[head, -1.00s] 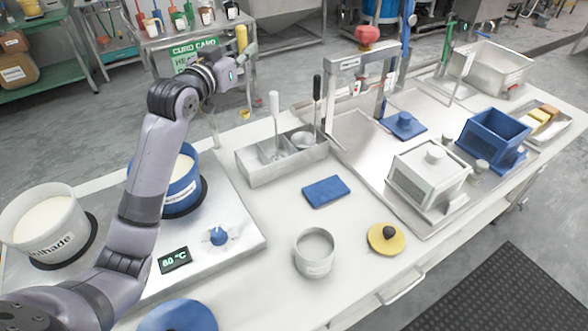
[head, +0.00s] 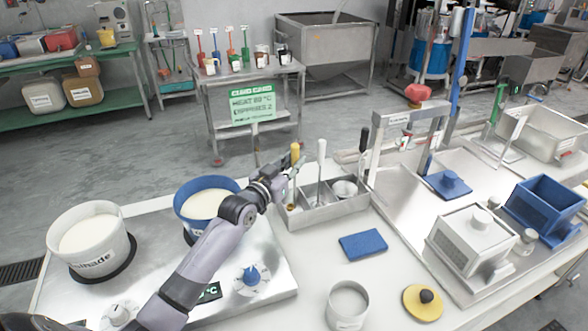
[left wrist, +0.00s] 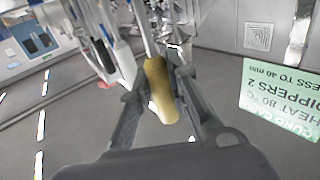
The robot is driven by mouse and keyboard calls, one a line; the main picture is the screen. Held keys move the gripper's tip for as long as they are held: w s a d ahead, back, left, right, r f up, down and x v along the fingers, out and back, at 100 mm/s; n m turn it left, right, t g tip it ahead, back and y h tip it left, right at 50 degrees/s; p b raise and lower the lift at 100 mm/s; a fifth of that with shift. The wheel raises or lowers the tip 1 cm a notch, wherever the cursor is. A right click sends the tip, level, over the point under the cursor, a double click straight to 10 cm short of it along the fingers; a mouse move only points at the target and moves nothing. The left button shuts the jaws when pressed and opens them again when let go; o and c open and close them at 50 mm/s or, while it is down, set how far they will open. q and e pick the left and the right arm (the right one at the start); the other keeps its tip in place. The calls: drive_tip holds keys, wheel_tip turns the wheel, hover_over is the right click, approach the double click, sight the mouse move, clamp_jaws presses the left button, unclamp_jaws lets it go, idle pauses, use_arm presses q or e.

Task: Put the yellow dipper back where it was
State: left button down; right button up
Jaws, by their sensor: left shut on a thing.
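The yellow dipper (head: 295,154) stands upright at the left end of the steel holder (head: 335,212). Its lower end shows at the holder's left compartment; I cannot tell whether it touches the bottom. My left gripper (head: 289,172) is shut on its yellow handle. The left wrist view shows the handle (left wrist: 160,90) between the fingers of the gripper (left wrist: 165,95). A white-handled tool (head: 321,155) and a black-handled tool (head: 363,142) stand in the holder to the right. My right gripper is not in view.
A blue pot (head: 204,190) and a white pot (head: 90,240) of white liquid stand on the hot plate, left of the holder. A blue pad (head: 363,245), a round container (head: 347,305) and a yellow lid (head: 423,303) lie in front. A steel frame (head: 405,118) rises at right.

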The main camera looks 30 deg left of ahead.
use_arm(q)
drive_tip(key=shift+f, duration=1.25)
drive_tip(key=c, duration=1.5)
unclamp_jaws()
drive_tip(key=shift+c, duration=0.2)
drive_tip(key=s+a+b, duration=0.1)
drive_tip(key=s, duration=1.1)
drive_tip(key=shift+a, duration=0.1)
